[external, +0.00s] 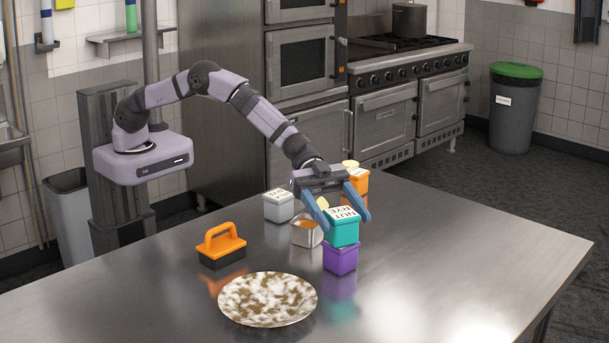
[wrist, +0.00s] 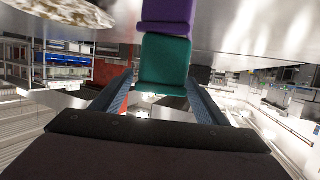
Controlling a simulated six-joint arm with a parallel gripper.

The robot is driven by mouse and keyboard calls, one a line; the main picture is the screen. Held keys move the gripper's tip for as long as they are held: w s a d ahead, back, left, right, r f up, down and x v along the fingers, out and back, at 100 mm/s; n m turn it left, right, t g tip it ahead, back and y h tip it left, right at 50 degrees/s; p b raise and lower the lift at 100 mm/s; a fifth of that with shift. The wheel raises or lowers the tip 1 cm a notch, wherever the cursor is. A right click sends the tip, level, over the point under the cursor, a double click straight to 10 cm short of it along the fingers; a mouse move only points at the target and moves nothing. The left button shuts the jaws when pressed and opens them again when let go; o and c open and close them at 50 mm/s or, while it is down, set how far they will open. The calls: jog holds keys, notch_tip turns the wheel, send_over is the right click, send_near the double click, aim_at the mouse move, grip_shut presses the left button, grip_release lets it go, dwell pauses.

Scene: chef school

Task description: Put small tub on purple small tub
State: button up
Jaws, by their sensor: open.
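A teal small tub (external: 343,233) with a white lettered lid sits on top of the purple small tub (external: 340,258), which stands on the steel table. The stack looks upright, with the two tubs touching. My gripper (external: 342,218) is open, with its blue fingers on either side of the teal tub. In the wrist view the teal tub (wrist: 164,62) shows between the fingers of my gripper (wrist: 160,85), with the purple tub (wrist: 167,14) against it. Small gaps show beside the teal tub there.
A white tub (external: 279,207), a metal container (external: 306,234) with orange contents and an orange tub (external: 358,180) stand near the stack. An orange-handled brush (external: 222,245) and a speckled plate (external: 267,300) are to the left. The table's right side is clear.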

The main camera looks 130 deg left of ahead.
jog(key=b+v, duration=0.3)
jog(key=v, duration=0.9)
jog(key=shift+b, duration=0.35)
jog(key=s+r+n+g+y+p, duration=0.3)
jog(key=s+r+n+y+p, duration=0.15)
jog(key=s+y+p, duration=0.35)
jog(key=s+d+g+h+p, duration=0.1)
jog(key=s+d+g+p, duration=0.1)
jog(key=s, duration=0.8)
jog(key=s+d+f+g+p, duration=0.1)
jog(key=s+d+g+p, duration=0.2)
jog(key=s, duration=0.8)
jog(key=s+d+f+g+h+p, duration=0.1)
jog(key=s+d+g, duration=0.4)
jog(key=s, duration=0.6)
jog(key=shift+s+d+g+h+p, duration=0.25)
jog(key=shift+d+p, duration=0.5)
jog(key=shift+d, duration=0.4)
